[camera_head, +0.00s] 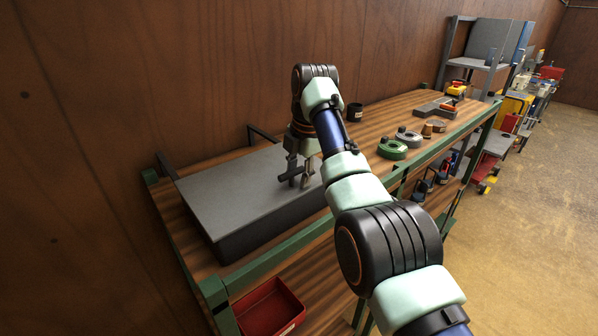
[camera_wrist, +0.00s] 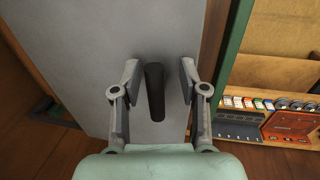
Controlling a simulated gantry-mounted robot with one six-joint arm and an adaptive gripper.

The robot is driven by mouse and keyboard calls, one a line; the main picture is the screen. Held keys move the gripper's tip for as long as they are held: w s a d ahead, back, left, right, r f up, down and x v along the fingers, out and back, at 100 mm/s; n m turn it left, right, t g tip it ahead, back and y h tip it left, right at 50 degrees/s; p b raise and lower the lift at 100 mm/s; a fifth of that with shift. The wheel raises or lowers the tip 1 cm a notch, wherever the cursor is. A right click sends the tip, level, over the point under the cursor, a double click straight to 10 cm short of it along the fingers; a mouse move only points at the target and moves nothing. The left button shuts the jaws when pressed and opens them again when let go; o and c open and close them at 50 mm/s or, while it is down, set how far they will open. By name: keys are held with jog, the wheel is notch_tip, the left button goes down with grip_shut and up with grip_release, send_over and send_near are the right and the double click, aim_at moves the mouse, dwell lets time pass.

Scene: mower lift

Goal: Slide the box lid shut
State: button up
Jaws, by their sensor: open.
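A long grey box with a flat grey lid (camera_head: 235,195) lies on the left part of the wooden workbench. The lid also fills much of the wrist view (camera_wrist: 90,50). A dark upright handle (camera_wrist: 154,92) stands on the lid. My gripper (camera_head: 300,182) is low over the lid, pointing down at the handle. In the wrist view my gripper (camera_wrist: 158,78) is open, with one finger on each side of the handle and a visible gap on both sides. My arm hides the right end of the box in the head view, so I cannot tell how far the lid is open.
A dark cup (camera_head: 355,112), a green roll (camera_head: 392,149) and a grey roll (camera_head: 408,138) stand on the bench to the right. A red bin (camera_head: 270,308) is below the bench's front edge. The wooden wall (camera_head: 90,80) runs close behind the bench.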

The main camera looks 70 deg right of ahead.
notch_tip(320, 180, up, 7)
jog(key=s, duration=0.1)
jog(key=shift+s+a+r, duration=0.15)
jog(key=shift+a+r, duration=0.05)
jog(key=shift+a, duration=0.2)
dwell(0.5)
